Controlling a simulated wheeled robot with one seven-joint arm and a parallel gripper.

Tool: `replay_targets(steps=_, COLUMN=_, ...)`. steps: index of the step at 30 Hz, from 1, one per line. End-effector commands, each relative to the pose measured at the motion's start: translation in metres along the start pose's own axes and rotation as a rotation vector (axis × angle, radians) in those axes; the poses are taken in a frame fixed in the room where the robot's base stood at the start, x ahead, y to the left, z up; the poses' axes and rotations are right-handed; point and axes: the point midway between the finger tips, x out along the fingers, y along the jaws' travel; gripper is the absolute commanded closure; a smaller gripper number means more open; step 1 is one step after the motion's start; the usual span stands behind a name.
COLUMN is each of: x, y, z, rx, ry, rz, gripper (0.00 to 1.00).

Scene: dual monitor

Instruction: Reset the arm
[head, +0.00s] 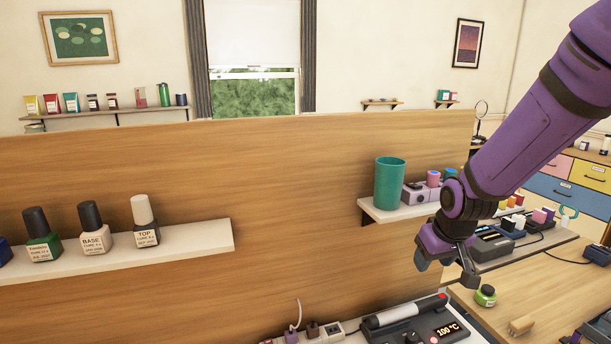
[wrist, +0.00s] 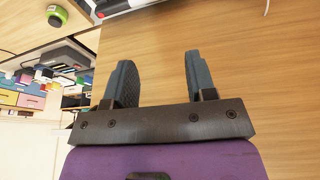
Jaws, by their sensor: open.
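My purple arm reaches in from the upper right in the head view. My gripper (head: 447,268) hangs at its end, in front of the wooden panel (head: 300,190) and below the right-hand shelf. In the wrist view the two dark fingers of my gripper (wrist: 157,82) stand apart with nothing between them. Behind them shows the plain wood of the panel (wrist: 240,50).
A teal cup (head: 389,184) stands on the right shelf (head: 375,212), close to my gripper. A device reading 100 °C (head: 440,331) lies below. Nail polish bottles (head: 94,228) stand on the left shelf (head: 200,243). A green jar (head: 485,296) is on the desk.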

Motion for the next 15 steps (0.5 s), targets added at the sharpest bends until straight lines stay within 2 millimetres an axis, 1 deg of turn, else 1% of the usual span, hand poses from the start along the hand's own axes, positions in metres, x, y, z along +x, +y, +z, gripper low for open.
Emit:
replay_targets(steps=1, x=-0.016, y=0.001, z=0.001, rx=0.006, ry=0.011, rz=0.005, gripper=0.49)
replay_targets(steps=3, x=-0.034, y=0.002, z=0.005, rx=0.016, ry=0.017, rz=0.009, gripper=0.49)
replay_targets(steps=11, x=-0.097, y=0.004, z=0.025, rx=0.054, ry=0.041, rz=0.023, gripper=0.49)
replay_targets(steps=15, x=-0.128, y=0.004, z=0.04, rx=0.075, ry=0.054, rz=0.029, gripper=0.49)
